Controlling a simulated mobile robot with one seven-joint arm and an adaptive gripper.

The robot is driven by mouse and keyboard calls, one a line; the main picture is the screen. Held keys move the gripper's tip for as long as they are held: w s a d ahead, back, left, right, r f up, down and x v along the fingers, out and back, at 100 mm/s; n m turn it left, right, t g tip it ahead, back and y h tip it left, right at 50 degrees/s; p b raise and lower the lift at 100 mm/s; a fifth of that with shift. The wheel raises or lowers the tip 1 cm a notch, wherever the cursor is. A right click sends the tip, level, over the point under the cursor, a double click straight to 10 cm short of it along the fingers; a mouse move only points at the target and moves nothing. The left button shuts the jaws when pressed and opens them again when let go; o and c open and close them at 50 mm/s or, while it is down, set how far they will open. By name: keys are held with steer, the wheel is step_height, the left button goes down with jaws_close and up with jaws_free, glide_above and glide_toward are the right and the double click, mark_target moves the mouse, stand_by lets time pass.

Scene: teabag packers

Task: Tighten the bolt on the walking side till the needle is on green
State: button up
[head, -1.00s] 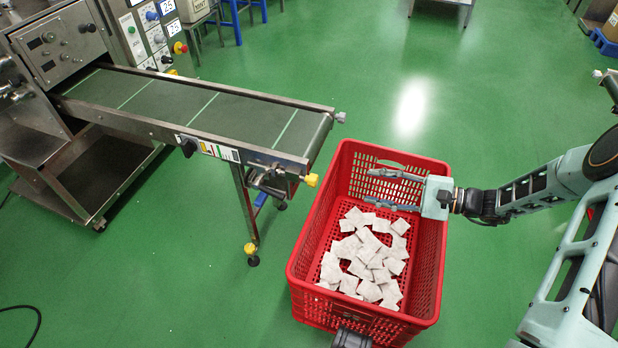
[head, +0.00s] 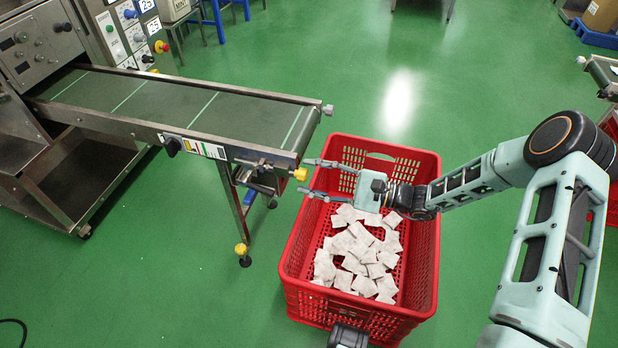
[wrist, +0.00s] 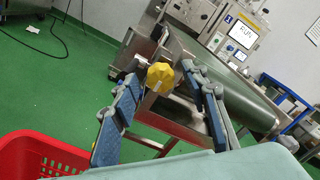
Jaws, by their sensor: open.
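The yellow bolt knob (head: 300,174) sticks out at the near corner of the conveyor's free end. It also shows in the wrist view (wrist: 160,76), faceted, between my two fingers. My gripper (head: 303,177) is open, its fingertips pointing left at the knob, one on each side in the picture. I cannot tell whether the tips reach around it or stop just short. A label strip with coloured bands (head: 206,149) is on the conveyor's near side. Its needle is too small to read.
A red crate (head: 288,262) with several white teabags stands below my gripper, right of the conveyor (head: 160,105). The control panel (wrist: 240,33) reads RUN. Green floor is clear beyond the crate.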

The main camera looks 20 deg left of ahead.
steer(key=shift+a, duration=0.45)
steer(key=shift+c, duration=0.3)
jaws_close()
steer(key=shift+r, duration=0.1)
steer(key=m+p, duration=0.1)
steer(key=m, duration=0.2)
steer(key=shift+r+p, duration=0.1)
steer(key=shift+p, duration=0.3)
steer(key=m+p, duration=0.2)
steer(key=m, duration=0.3)
steer(key=m+p, duration=0.1)
steer(key=m, duration=0.4)
steer(key=shift+w+p, duration=0.1)
steer(key=shift+p, duration=0.3)
steer(key=m, duration=0.2)
steer(key=m+p, duration=0.1)
steer(key=m, duration=0.1)
steer(key=shift+f+m, duration=0.2)
steer(key=shift+m, duration=0.1)
